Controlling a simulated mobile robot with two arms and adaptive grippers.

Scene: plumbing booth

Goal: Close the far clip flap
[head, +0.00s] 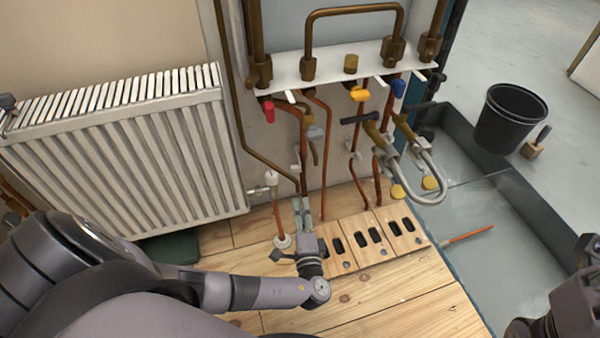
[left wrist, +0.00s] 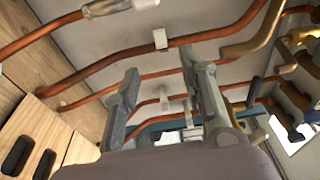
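Small white clips sit on the copper pipes along the wall. One clip (head: 296,168) is on the left pipes and another (head: 354,155) is further right. In the left wrist view a near clip (left wrist: 160,38) shows large, and a farther clip (left wrist: 164,103) shows small between my fingers. I cannot tell whether the farther clip's flap is open or shut. My left gripper (head: 302,203) is low before the pipes, above the wooden floor; in its wrist view (left wrist: 161,68) the fingers are apart and empty. My right gripper (head: 562,318) is partly in view at bottom right.
A white radiator (head: 130,145) stands left of the pipes. Wooden blocks with dark slots (head: 372,238) lie just right of my left gripper. Valves and a grey hose loop (head: 430,185) hang to the right. A black bucket (head: 508,118) stands at far right.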

